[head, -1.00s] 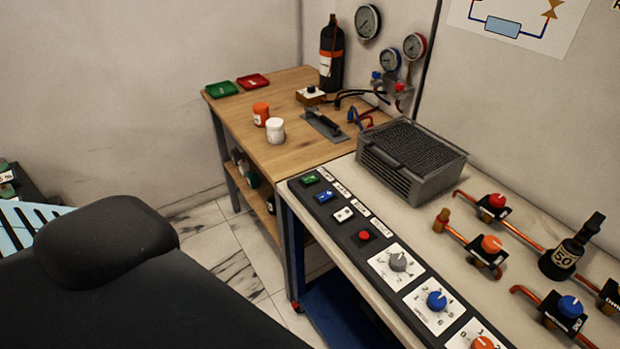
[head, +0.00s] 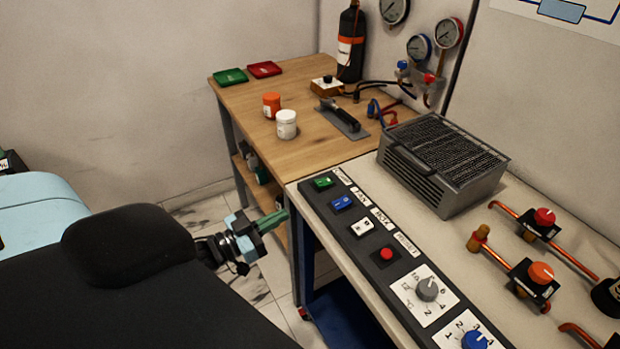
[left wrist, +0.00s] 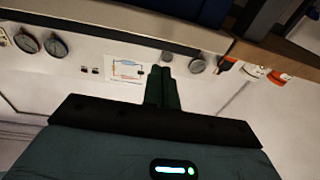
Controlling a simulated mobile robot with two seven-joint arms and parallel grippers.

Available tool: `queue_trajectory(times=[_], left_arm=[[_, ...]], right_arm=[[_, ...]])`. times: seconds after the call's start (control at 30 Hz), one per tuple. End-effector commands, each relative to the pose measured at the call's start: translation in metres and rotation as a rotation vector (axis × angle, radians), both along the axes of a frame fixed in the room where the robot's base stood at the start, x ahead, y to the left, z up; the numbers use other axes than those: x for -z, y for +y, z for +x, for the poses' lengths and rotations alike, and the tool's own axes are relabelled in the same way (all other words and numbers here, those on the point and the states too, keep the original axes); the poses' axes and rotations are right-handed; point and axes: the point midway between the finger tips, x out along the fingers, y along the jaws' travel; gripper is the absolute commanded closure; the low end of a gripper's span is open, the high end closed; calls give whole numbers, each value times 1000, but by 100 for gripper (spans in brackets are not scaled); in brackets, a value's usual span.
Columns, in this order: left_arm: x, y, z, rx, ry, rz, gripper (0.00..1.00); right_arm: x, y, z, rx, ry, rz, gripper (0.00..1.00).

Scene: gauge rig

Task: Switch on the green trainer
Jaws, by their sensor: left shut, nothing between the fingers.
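The trainer is a bench with a dark control strip along its front left edge. Its green switch (head: 323,183) sits at the far end of the strip, followed by a blue switch (head: 342,203), a white switch (head: 361,226) and a red button (head: 386,254). My left gripper (head: 284,214) is shut and empty, beside the bench's left edge and a short way left of the green switch, apart from it. In the left wrist view its green fingers (left wrist: 162,88) are together. My right gripper is not in view.
A grey finned unit (head: 440,165) and copper pipes with an orange knob (head: 541,273) stand on the bench. Floor shows left of the bench.

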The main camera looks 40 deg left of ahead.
Motion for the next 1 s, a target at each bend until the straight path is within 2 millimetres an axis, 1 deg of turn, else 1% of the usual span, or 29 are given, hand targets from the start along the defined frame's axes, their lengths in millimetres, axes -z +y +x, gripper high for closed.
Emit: queue_trajectory(times=[0.03, 0.1, 0.23, 0.33, 0.67, 0.77, 0.87, 1.0], left_arm=[[-12, 7, 9, 19, -39, -3, 100], [-27, 14, 17, 39, -80, -13, 100], [-44, 19, 24, 62, -122, -24, 100], [-48, 20, 25, 67, -132, -27, 100], [-48, 20, 27, 65, -132, -27, 100], [-50, 17, 33, 65, -133, -26, 100], [-53, 13, 43, 65, -133, -26, 100], [-58, 5, 62, 64, -135, -28, 100]], right_arm=[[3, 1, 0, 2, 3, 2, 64], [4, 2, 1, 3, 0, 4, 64], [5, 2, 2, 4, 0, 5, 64], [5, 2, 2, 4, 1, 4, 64], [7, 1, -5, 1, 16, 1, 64], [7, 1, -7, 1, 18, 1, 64], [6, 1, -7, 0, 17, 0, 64], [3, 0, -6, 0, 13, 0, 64]])
